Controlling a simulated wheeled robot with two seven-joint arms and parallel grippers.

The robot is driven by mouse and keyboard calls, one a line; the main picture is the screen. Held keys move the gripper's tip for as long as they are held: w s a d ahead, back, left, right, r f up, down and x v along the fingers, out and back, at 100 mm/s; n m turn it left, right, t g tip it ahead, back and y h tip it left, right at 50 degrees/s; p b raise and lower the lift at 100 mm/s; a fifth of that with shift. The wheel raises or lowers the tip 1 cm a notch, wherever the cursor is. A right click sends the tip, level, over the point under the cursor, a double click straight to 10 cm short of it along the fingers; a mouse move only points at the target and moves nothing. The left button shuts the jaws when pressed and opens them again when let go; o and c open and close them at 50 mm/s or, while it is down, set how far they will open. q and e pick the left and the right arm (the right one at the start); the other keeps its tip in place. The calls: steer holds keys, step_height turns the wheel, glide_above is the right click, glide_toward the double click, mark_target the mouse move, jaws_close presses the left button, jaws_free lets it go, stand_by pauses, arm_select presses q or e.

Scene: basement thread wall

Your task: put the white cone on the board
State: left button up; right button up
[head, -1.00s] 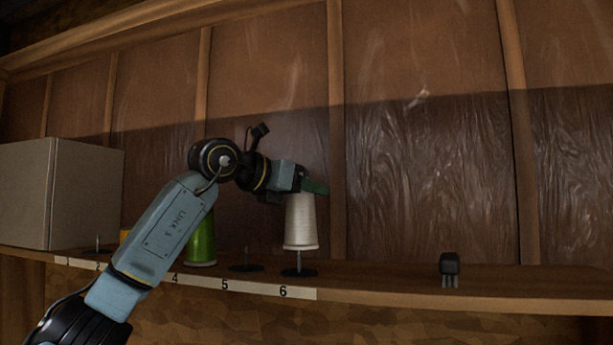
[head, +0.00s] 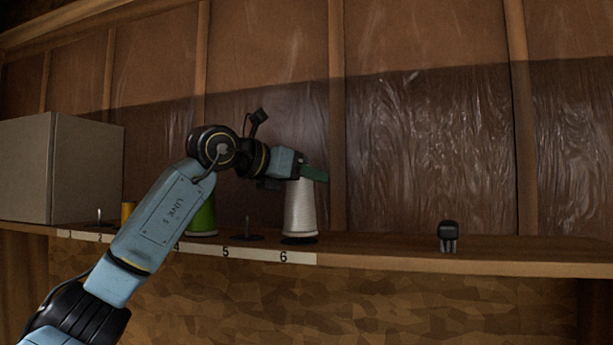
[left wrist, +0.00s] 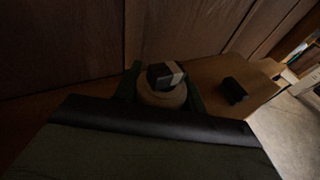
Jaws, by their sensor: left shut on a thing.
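The white cone (head: 300,210) stands upright at the place marked 6 on the shelf board (head: 400,258), its base at the dark round stand (head: 299,240) there. My left gripper (head: 314,174) is shut on the top of the cone. In the left wrist view the cone's top (left wrist: 164,92) shows between the two fingers of my left gripper (left wrist: 163,85). The stand's pin is hidden, and I cannot tell whether a small gap is left under the cone. My right gripper is not in view.
An empty pin stand (head: 247,236) is at 5. A green cone (head: 202,217) and a yellow spool (head: 128,211) stand farther left, partly behind my arm. A cardboard box (head: 86,170) fills the left end. A small black object (head: 448,233) stands right; the shelf between is clear.

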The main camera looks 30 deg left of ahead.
arm_select(q)
steer(key=shift+f, duration=0.15)
stand_by(0.3)
steer(key=shift+s+f, duration=0.1)
steer(key=shift+f, duration=0.05)
steer(key=o, duration=1.4)
steer(key=shift+o, duration=0.2)
steer(key=b+v, duration=0.4)
steer(key=v, duration=0.9)
steer(key=shift+s+a, duration=0.15)
